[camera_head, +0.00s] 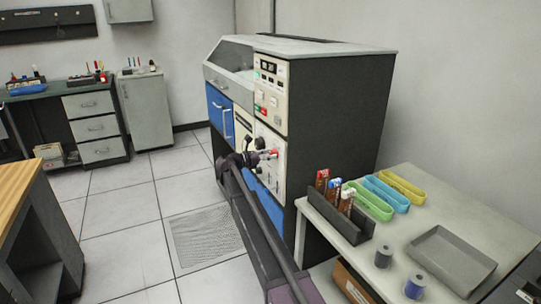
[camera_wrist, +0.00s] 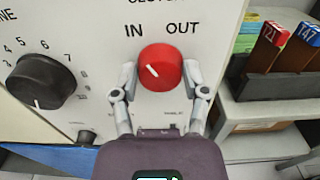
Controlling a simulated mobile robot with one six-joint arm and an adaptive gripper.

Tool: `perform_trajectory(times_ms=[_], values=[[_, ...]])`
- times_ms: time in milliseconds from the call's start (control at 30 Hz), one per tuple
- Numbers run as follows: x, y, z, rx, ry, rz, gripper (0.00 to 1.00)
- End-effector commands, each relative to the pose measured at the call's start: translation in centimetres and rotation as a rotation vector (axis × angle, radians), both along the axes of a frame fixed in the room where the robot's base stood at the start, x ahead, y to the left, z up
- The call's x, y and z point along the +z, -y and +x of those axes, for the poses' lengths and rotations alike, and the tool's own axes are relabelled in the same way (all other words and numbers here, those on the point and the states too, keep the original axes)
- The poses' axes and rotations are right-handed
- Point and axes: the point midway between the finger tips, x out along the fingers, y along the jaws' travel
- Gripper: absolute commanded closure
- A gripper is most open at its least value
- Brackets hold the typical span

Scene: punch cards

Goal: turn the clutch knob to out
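The clutch knob (camera_wrist: 160,68) is red and round, on the pale machine panel below the printed words IN and OUT. Its white pointer line tilts up and left, toward IN. My gripper (camera_wrist: 160,78) has its two fingers on either side of the knob in the wrist view, spread about as wide as the knob. I cannot tell whether the fingertips touch it. In the head view my gripper (camera_head: 262,154) is at the front panel of the machine (camera_head: 300,170), and the knob is small and partly hidden there.
A black numbered dial (camera_wrist: 42,82) is on the panel left of the clutch knob. At the right, a table (camera_head: 450,215) holds a black card rack (camera_head: 335,218), colored trays, a grey tray (camera_head: 445,258) and two spools. The floor left of the machine is clear.

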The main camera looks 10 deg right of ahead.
Motion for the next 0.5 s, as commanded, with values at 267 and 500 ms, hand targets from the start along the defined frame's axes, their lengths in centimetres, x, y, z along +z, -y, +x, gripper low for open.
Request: perform_trajectory(times_ms=[267,500], values=[[0.05,0.38,0.16,-0.001,0.006,0.000,0.90],[0.06,0.36,0.17,-0.001,0.058,0.017,0.90]])
